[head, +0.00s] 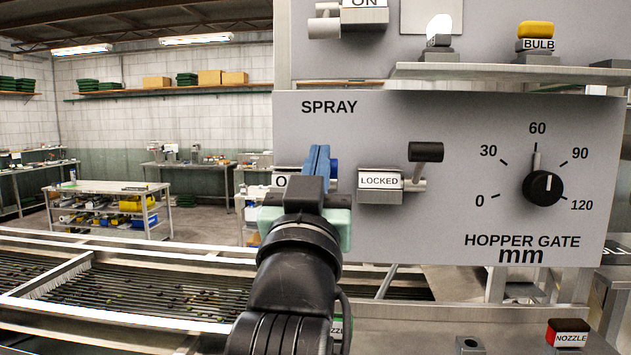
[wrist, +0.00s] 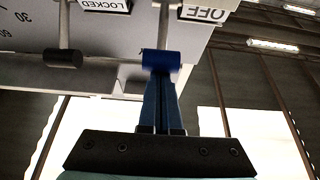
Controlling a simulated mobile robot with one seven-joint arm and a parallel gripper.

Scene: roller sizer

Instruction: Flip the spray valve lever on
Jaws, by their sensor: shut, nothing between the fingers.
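The spray valve lever has a blue knob (head: 334,168) on the grey panel under the word SPRAY. In the head view it is mostly hidden behind my gripper (head: 317,155). In the wrist view the blue knob (wrist: 161,60) lies at the tips of my gripper (wrist: 160,82), whose blue fingers are together with nothing between them. The fingertips overlap the knob there; I cannot tell whether they touch it. The label plate (wrist: 205,12) beside the lever reads OFF in the wrist view; my gripper covers most of it in the head view.
Right of the spray lever is a black-knobbed lever (head: 426,152) with a LOCKED plate (head: 379,181). A hopper gate dial (head: 542,188) is further right. A shelf (head: 510,72) juts out above. A roller bed (head: 130,290) lies at lower left.

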